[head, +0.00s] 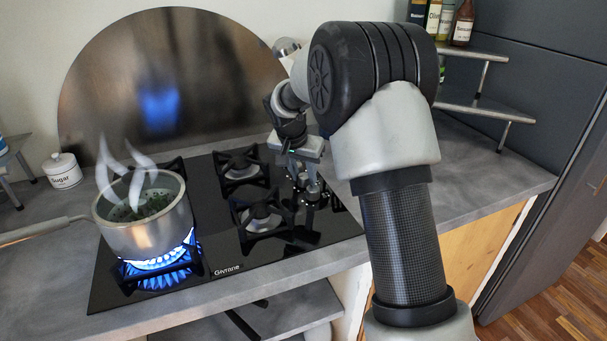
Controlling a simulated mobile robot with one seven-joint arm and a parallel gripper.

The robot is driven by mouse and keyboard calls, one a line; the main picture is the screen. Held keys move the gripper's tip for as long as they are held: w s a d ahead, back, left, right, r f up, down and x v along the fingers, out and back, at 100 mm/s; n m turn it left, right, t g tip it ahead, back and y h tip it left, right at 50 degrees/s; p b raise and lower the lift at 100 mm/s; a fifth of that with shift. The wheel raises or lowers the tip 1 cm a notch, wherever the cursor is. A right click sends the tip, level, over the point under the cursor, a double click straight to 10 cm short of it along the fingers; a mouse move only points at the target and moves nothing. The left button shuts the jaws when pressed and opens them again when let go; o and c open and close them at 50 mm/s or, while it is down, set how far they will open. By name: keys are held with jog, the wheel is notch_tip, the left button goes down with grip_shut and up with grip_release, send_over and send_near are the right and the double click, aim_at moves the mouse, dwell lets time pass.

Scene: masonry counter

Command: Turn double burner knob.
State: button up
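The black glass cooktop (225,262) is set in the counter. Its front left burner (160,272) burns with a ring of blue flame. My gripper (307,186) points down over the right side of the cooktop, where the small metallic knobs are. The fingers and the knobs overlap in the picture, so I cannot tell which knob is which, whether the fingers touch one, or whether they are open or shut.
A steaming pot (146,238) with green contents stands on the lit burner, its handle pointing left. Two unlit burners with black grates (261,218) lie left of my gripper. A sugar jar (62,171) stands at the left, and a metal shelf (470,108) with bottles at the right.

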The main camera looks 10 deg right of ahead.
jog(key=c, duration=0.5)
jog(key=shift+c, duration=0.4)
jog(key=n+y+p, duration=0.1)
jog(key=n, duration=0.1)
jog(key=n+p, duration=0.1)
jog(key=n, duration=0.2)
jog(key=shift+d+r+t+y, duration=0.1)
jog(key=shift+d+t+y, duration=0.1)
jog(key=shift+t+y, duration=0.2)
jog(key=shift+n+y+p, duration=0.3)
jog(key=shift+n+p, duration=0.2)
jog(key=shift+n, duration=0.4)
jog(key=o, duration=1.1)
jog(key=shift+s, duration=0.1)
